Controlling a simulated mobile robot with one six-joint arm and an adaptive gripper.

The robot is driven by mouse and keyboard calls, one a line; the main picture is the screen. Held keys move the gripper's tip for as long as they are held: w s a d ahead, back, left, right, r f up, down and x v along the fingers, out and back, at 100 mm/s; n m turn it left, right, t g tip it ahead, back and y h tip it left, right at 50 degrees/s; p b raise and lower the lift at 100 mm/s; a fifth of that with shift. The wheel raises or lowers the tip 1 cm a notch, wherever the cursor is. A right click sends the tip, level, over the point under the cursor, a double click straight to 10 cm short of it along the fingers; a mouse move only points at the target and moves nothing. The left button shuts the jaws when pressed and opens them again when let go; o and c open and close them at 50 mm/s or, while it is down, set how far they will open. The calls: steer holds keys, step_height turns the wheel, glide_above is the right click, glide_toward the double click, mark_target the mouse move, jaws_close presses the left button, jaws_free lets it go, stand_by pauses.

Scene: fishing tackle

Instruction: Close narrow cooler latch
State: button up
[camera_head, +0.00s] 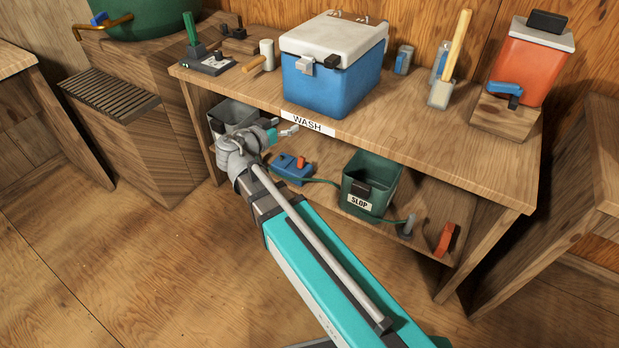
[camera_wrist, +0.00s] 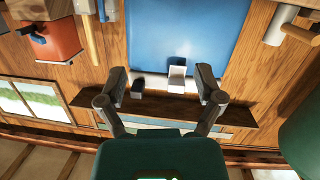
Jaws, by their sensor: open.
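The blue cooler (camera_head: 318,88) with a white lid (camera_head: 335,38) stands on the workbench, its lid down. Its front carries a light grey latch (camera_head: 304,63) on the left and a black latch (camera_head: 333,62) on the right, near the lid edge. In the wrist view the cooler (camera_wrist: 185,35) is upside down, with the light latch (camera_wrist: 177,76) and black latch (camera_wrist: 138,88) between the fingertips in the picture. The light latch seems to stick out; whether it is fastened I cannot tell. My gripper (camera_wrist: 162,84) is open and empty, in front of and below the cooler in the head view (camera_head: 284,128).
The workbench (camera_head: 420,125) has a WASH label (camera_head: 307,124) on its front edge. An orange dispenser (camera_head: 532,65) and a wooden-handled tool (camera_head: 455,50) stand to the right. A green SLOP bin (camera_head: 372,180) sits on the lower shelf. The bench top right in front of the cooler is mostly clear.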

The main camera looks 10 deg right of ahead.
steer(key=s+d+f+g+b, duration=0.1)
steer(key=d+f+b, duration=0.1)
steer(key=f, duration=0.3)
steer(key=s+d+f+n+g+y+b, duration=0.1)
steer(key=d+f+g+b, duration=0.1)
steer(key=f+b, duration=0.2)
steer(key=s+d+f+n+g+y+b, duration=0.1)
steer(key=s+d+f+b, duration=0.1)
steer(key=f, duration=0.5)
steer(key=shift+f+b, duration=0.25)
steer(key=shift+b, duration=0.15)
steer(key=shift+d+g+y, duration=0.1)
steer(key=shift+g+y, duration=0.2)
steer(key=s+f+n+g+y, duration=0.5)
steer(key=s+f+n+y, duration=0.25)
steer(key=s+y, duration=0.3)
step_height(320, 180, up, 34)
steer(key=p, duration=3.4)
steer(key=shift+s+d+f+m+h+p, duration=0.2)
steer(key=shift+s+d+m+h+p, duration=0.05)
steer(key=shift+d+m+h+p, duration=0.1)
